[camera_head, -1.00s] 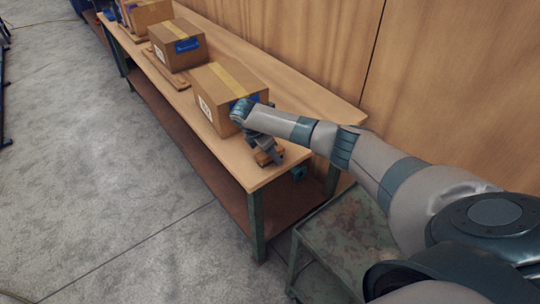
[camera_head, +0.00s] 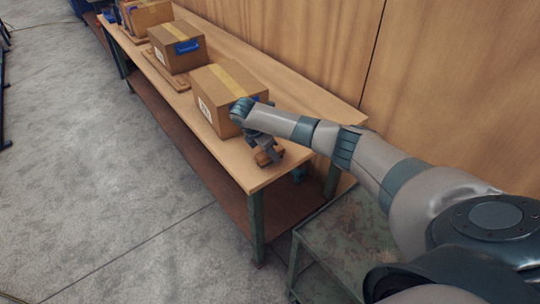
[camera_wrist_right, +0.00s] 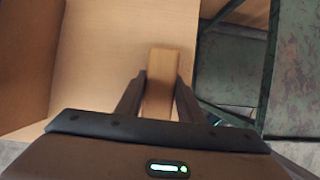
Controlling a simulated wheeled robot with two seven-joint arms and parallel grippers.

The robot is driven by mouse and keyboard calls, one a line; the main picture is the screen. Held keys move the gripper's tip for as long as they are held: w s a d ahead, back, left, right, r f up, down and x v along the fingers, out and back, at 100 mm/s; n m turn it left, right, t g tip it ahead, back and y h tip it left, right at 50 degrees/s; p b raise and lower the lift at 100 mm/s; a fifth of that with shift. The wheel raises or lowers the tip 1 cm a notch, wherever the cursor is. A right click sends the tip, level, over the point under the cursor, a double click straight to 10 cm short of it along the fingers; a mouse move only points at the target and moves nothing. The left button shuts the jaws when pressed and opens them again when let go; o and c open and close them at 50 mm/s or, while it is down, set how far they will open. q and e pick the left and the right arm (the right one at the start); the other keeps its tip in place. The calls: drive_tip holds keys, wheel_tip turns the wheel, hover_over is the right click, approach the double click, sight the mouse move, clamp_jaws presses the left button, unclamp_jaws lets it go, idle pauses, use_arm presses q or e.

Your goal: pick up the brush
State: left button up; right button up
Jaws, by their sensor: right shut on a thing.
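The brush (camera_head: 266,158) is a small brown wooden block at the near end of the workbench, partly hidden by my gripper. In the right wrist view the brush (camera_wrist_right: 161,85) lies between the two dark fingers, its wooden top facing the camera. My right gripper (camera_head: 268,153) reaches down over the bench end and is shut on the brush. The fingers of the right gripper (camera_wrist_right: 160,95) touch both its sides. I cannot tell whether the brush is clear of the bench top. My left gripper is not in view.
A cardboard box (camera_head: 220,90) stands on the workbench (camera_head: 240,170) just beyond my gripper. A second box (camera_head: 178,48) and a third (camera_head: 148,14) stand farther along. A wooden wall (camera_head: 310,40) runs behind the bench. A low green metal table (camera_head: 345,235) stands at the near right.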

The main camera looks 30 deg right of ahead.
wheel_tip(320, 180, up, 4)
drive_tip(key=shift+f+b, duration=0.1)
drive_tip(key=shift+b, duration=0.65)
drive_tip(key=s+d+r+b, duration=0.1)
drive_tip(key=s+d+r, duration=0.1)
drive_tip(key=s, duration=0.3)
drive_tip(key=s+d+r+b, duration=0.1)
drive_tip(key=s+d+r, duration=0.1)
drive_tip(key=s+r, duration=0.3)
drive_tip(key=shift+s+d, duration=0.35)
drive_tip(key=shift+o, duration=0.7)
